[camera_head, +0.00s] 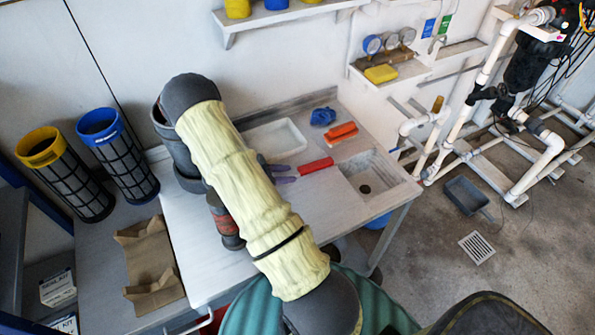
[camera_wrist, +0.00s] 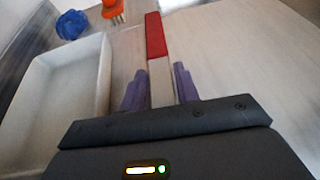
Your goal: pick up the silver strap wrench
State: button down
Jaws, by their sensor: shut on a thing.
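My gripper (camera_head: 280,174) is over the light worktop, with its purple fingers showing past the padded arm. In the wrist view my gripper (camera_wrist: 160,82) is shut on the silver strap wrench (camera_wrist: 161,88), whose pale bar runs between the fingers. Its red end (camera_wrist: 155,36) points away from me. In the head view this red end (camera_head: 316,165) shows just right of the fingers; the rest is hidden. I cannot tell whether the wrench is clear of the worktop.
A white tray (camera_head: 275,140) is close behind the gripper. A blue crumpled thing (camera_head: 323,116) and an orange brush (camera_head: 342,130) lie behind, with a sink (camera_head: 373,184) to the right. Blue-topped (camera_head: 136,185) and yellow-topped (camera_head: 80,195) cylinders stand at left.

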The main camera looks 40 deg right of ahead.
jog(key=shift+w+r, duration=0.15)
jog(key=shift+r, duration=0.35)
notch_tip(320, 180, up, 27)
jog(key=p, duration=0.1)
